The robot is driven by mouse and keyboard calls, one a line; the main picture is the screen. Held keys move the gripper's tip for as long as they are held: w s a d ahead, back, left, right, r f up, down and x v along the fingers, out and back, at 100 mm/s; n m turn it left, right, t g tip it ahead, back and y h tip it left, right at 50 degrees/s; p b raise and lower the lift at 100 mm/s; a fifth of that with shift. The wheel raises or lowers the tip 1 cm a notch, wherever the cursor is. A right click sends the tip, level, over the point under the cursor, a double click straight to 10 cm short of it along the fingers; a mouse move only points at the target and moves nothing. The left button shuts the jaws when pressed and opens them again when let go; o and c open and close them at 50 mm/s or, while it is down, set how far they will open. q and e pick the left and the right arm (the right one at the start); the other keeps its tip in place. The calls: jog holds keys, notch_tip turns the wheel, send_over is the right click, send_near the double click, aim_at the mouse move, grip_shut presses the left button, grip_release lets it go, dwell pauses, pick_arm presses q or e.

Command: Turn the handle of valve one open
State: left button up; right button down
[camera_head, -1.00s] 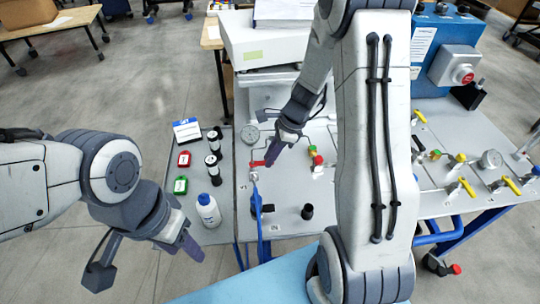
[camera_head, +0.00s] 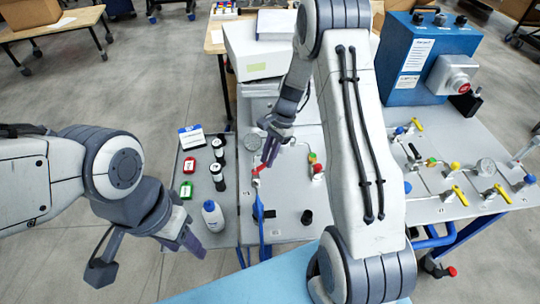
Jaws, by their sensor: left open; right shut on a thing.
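A red valve handle (camera_head: 260,168) sits on a small valve on the grey panel (camera_head: 290,221), above a blue pipe or hose (camera_head: 259,212). My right gripper (camera_head: 268,160) reaches down from above and is shut on the red handle, which slants up toward the fingers. The fingers hide part of the handle. I cannot read a label telling which valve is valve one. My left gripper (camera_head: 148,262) is open and empty, over the floor left of the panel.
A side shelf holds a white bottle (camera_head: 212,216), red (camera_head: 189,165) and green (camera_head: 186,190) items and black-and-white cylinders. More yellow-handled valves (camera_head: 459,194) and a blue box (camera_head: 428,62) are at right.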

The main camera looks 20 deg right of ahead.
jog(key=w+n, duration=0.1)
jog(key=n, duration=0.1)
jog(key=w+a+n+g+p, duration=0.1)
jog(key=n, duration=0.1)
jog(key=shift+r+n+h, duration=0.1)
jog(key=shift+n+h, duration=0.3)
jog(key=n, duration=0.1)
jog(key=w+a+n+g+h, duration=0.1)
jog(key=n, duration=0.1)
jog(key=shift+a+p, duration=0.15)
jog(key=shift+p, duration=0.15)
jog(key=shift+w+a+n+g+h, duration=0.2)
jog(key=shift+a+n+h, duration=0.1)
jog(key=shift+n, duration=0.55)
jog(key=shift+w+a+n+g+h, duration=0.1)
jog(key=shift+a+n+g+h, duration=0.15)
jog(key=shift+n, duration=0.6)
jog(key=c, duration=0.8)
grip_release()
jog(key=shift+s, duration=0.1)
